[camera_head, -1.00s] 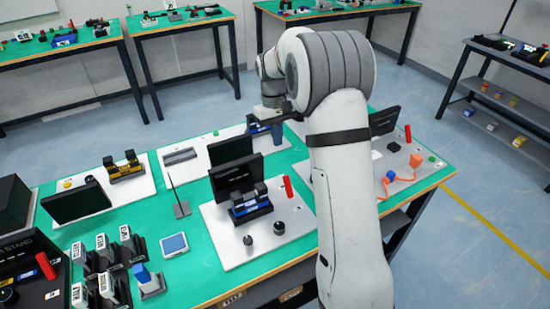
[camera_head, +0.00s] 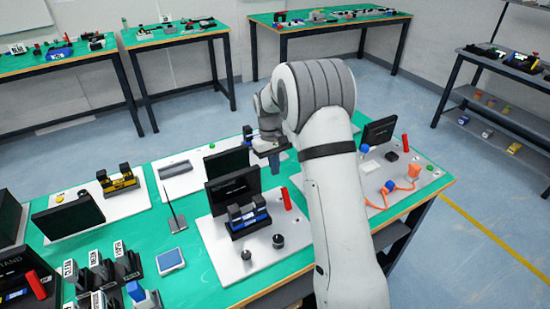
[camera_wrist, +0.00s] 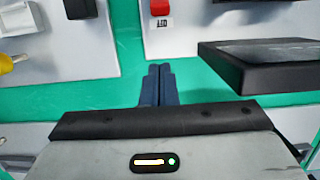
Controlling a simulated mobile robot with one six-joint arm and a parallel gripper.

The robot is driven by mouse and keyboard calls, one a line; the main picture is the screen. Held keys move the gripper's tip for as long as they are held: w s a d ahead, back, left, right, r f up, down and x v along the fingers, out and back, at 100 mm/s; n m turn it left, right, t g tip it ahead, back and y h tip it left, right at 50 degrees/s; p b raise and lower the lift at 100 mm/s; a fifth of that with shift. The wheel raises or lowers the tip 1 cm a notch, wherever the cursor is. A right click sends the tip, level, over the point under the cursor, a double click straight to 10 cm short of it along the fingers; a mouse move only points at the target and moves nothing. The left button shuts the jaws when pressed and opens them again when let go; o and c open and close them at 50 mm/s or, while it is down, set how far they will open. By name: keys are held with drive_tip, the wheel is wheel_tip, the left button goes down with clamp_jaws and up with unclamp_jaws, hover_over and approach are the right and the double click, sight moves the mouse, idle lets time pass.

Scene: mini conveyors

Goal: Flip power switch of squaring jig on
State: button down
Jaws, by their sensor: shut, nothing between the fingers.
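My gripper (camera_head: 274,160) hangs over the green bench behind a black screen, and it is partly hidden by my arm. In the wrist view its dark blue fingers (camera_wrist: 158,75) are together and empty, above the green bench top. A red switch-like part (camera_wrist: 160,7) with a small label below it stands on a white board, ahead of the fingertips and apart from them. I cannot tell for sure which device is the squaring jig; no readable label names it.
A black flat screen (camera_wrist: 270,62) lies right of the fingers in the wrist view. A black block (camera_wrist: 79,8) and a yellow part (camera_wrist: 8,62) are at the left. In the head view, a red lever (camera_head: 286,198) stands on the near white board (camera_head: 222,250).

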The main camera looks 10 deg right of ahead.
sight(286, 199)
drive_tip(key=f, duration=0.4)
drive_tip(key=shift+s+d, duration=0.15)
drive_tip(key=shift+s, duration=0.2)
drive_tip(key=shift+s+d+p, duration=0.1)
drive_tip(key=shift+s+p, duration=0.2)
drive_tip(key=shift+p, duration=0.1)
drive_tip(key=s, duration=0.1)
drive_tip(key=s+r, duration=0.1)
drive_tip(key=shift+s+d+r, duration=0.2)
drive_tip(key=shift+s+d, duration=0.1)
drive_tip(key=shift+d, duration=0.1)
drive_tip(key=shift+s, duration=0.1)
drive_tip(key=shift+d, duration=0.15)
